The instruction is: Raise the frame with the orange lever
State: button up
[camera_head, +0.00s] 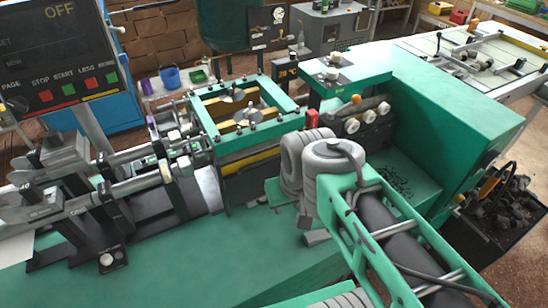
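A green rectangular frame (223,144) lies roughly level on top of the machine, left of centre, with several dark bolts along its bars and metal parts inside its opening. A small orange knob (356,99) stands at the top of a dark panel to the right of the frame; it may be the orange lever's end, and its shaft is not clear. I cannot make out my gripper's fingers. A grey and green arm-like structure, which looks like mine, fills the lower right and partly hides the machine behind it.
White knobs (367,117) sit on the panel below the orange knob, and a red block (312,118) stands left of it. A large green housing (440,95) is at right. A control box (55,55) reading OFF stands at left. The green surface (160,270) in front is mostly clear.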

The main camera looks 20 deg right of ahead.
aim_at(355, 100)
jog(key=k, duration=1)
jog(key=z, duration=1.95)
jog(key=i, duration=1.35)
jog(key=u, duration=2.3)
jog(key=i, duration=0.5)
jog(key=u, duration=0.05)
